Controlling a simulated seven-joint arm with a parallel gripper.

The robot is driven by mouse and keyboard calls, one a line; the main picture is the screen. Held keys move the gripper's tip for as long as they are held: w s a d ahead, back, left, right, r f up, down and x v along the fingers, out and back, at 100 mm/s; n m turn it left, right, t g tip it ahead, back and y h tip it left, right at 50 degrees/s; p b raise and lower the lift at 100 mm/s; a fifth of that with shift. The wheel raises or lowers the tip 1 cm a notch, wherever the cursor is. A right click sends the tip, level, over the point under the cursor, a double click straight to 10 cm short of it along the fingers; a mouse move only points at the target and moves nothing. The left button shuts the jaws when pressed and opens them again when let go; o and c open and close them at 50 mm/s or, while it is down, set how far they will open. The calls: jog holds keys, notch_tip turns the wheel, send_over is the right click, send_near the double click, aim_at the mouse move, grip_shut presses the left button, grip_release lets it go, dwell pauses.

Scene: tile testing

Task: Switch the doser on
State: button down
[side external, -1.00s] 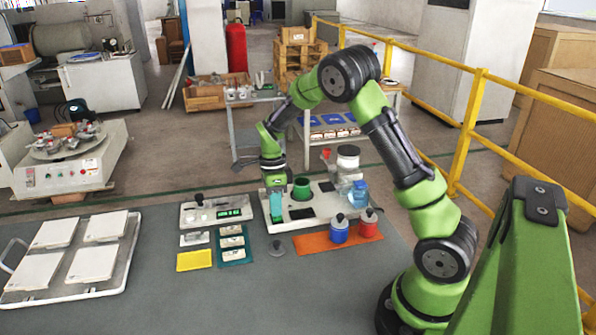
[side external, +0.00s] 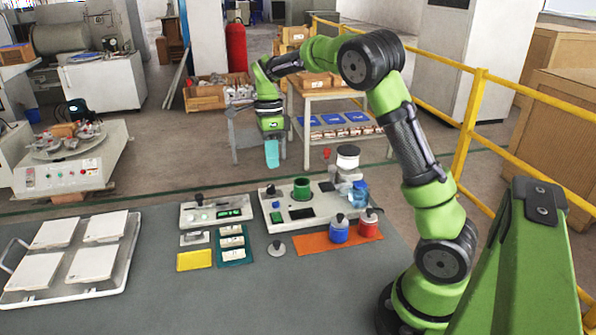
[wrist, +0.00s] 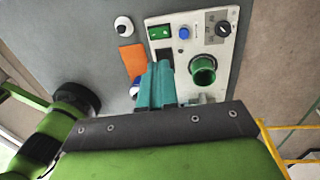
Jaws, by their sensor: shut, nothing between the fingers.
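The doser is a white panel (side external: 325,211) at the table's back right. Its left end carries a black knob (side external: 270,189), a blue button (side external: 275,205) and a green switch (side external: 277,217). The wrist view shows the green switch (wrist: 159,32), blue button (wrist: 184,33) and knob (wrist: 223,28) uncovered. The switch face is green; I cannot tell which side is pressed. A green cup (side external: 302,188) stands on the panel. My gripper (side external: 272,166) has teal fingers, shut and empty, raised well above the doser's left end and touching nothing.
Blue (side external: 339,232) and red (side external: 367,224) bottles stand on an orange mat (side external: 314,246) before the doser. A smaller device with a green display (side external: 229,214) is to its left. A grey stopper-like piece (side external: 277,248) lies in front. Clear table lies nearer the camera.

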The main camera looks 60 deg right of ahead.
aim_at(277, 218)
jog(key=shift+r, duration=0.2)
jog(key=shift+s+a+r, duration=0.15)
jog(key=shift+s+a, duration=0.3)
jog(key=shift+a, duration=0.05)
jog(key=f, duration=0.4)
jog(key=s+a+f, duration=0.1)
jog(key=f, duration=0.9)
jog(key=shift+s+a, duration=0.2)
jog(key=shift+s+a+f, duration=0.1)
jog(key=shift+f, duration=0.2)
